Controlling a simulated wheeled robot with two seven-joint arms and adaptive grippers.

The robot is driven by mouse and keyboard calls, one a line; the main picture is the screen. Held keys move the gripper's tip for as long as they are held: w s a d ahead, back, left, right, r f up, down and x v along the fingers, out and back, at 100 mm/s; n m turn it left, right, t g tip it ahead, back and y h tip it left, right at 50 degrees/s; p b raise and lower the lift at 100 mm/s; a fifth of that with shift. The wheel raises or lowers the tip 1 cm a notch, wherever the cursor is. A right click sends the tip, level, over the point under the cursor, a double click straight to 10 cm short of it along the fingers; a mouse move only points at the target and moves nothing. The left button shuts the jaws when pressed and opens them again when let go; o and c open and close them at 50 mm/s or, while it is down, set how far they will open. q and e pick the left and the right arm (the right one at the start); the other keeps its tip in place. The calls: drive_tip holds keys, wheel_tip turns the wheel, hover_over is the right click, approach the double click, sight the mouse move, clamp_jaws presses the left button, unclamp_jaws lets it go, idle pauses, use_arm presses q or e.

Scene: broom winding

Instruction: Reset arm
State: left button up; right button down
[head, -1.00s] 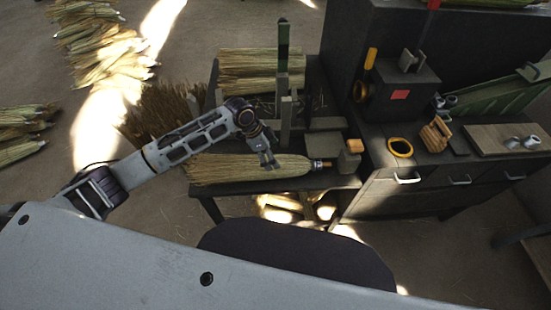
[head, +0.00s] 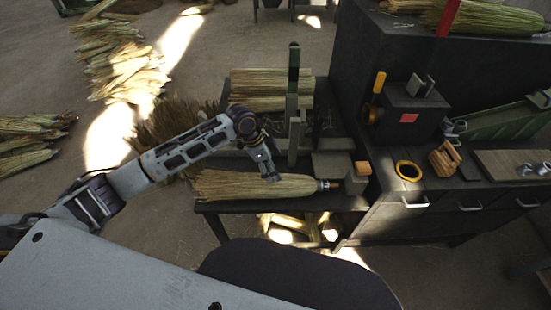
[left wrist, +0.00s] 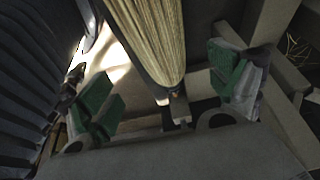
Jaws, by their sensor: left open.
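My left arm comes in from the left in the head view, and its gripper (head: 268,166) hangs over the broom bundle on the low bench. In the left wrist view the left gripper (left wrist: 165,98) has its two green-padded fingers spread wide, with nothing between the pads. The straw broom bundle (head: 240,186) lies along the bench with its dark banded neck pointing right. It also shows beyond the fingers in the left wrist view (left wrist: 155,40). Whether the fingers touch it cannot be told. My right gripper is not in view.
An upright dark post (head: 293,100) stands on the bench behind the gripper. More straw (head: 270,85) lies at the back of the bench. A drawer cabinet (head: 440,215) with a yellow ring (head: 408,171) stands to the right. Straw piles (head: 120,65) lie on the floor at left.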

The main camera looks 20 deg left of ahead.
use_arm(q)
drive_tip(key=shift+s+d+f+n+t, duration=1.15)
drive_tip(key=shift+s+d+n, duration=1.4)
drive_tip(key=shift+s, duration=3.15)
drive_tip(key=s+a+f+n+y, duration=0.1)
drive_tip(key=s+a+n+y, duration=0.3)
drive_tip(key=s+a+n, duration=0.7)
drive_tip(key=a+f+m+g, duration=0.1)
drive_tip(key=a+f+m, duration=0.1)
drive_tip(key=f, duration=1.5)
drive_tip(key=a+f+m, duration=0.2)
drive_tip(key=f, duration=1.5)
drive_tip(key=s+a+f, duration=0.3)
drive_tip(key=s+f, duration=0.6)
drive_tip(key=s, duration=0.2)
drive_tip(key=s+a+f+g, duration=0.1)
drive_tip(key=s+a+f, duration=0.2)
drive_tip(key=s+f, duration=0.6)
drive_tip(key=shift+s+a+f+y, duration=0.35)
drive_tip(key=shift+s+a+y, duration=0.05)
drive_tip(key=shift+s, duration=0.5)
